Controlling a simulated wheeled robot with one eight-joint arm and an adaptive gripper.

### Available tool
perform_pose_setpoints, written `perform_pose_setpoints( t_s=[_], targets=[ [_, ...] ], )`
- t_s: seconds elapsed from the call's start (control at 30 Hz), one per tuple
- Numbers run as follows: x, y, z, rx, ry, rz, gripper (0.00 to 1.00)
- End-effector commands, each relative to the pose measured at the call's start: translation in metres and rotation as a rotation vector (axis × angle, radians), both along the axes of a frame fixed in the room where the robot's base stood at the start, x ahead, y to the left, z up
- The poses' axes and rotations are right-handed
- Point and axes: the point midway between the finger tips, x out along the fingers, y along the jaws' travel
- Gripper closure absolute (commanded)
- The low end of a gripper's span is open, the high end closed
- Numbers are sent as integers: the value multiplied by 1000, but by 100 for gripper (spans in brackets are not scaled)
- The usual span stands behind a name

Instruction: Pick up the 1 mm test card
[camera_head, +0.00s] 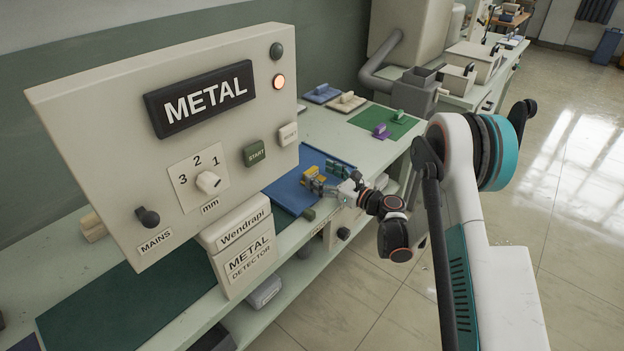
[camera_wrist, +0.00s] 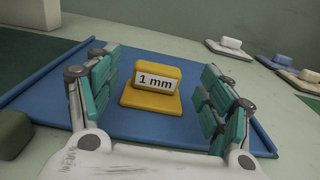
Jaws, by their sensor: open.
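The 1 mm test card (camera_wrist: 152,98) is a yellow block on a flat yellow base, with a white label reading "1 mm". It sits upright on a blue mat (camera_wrist: 50,98). In the wrist view my gripper (camera_wrist: 160,92) is open, with teal finger pads on either side of the card and a gap to each. In the head view the yellow card (camera_head: 312,173) is small and partly hidden by my gripper (camera_head: 325,178) on the blue mat (camera_head: 285,190).
The large metal detector panel (camera_head: 110,110) stands left of the mat, its "METAL" sign and lamp lit. Purple and green pieces lie on a green mat (camera_head: 365,118) further back. A dark green block (camera_wrist: 14,132) sits at the wrist view's left edge. Floor is free on the right.

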Motion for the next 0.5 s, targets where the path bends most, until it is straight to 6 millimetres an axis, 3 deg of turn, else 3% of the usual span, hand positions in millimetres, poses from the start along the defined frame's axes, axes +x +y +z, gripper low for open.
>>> perform_pose_setpoints(
  t_s=[0.23,0.5],
  targets=[
    [21,28,-5,0,0,1,27],
    [25,33,-2,0,0,1,27]
  ],
)
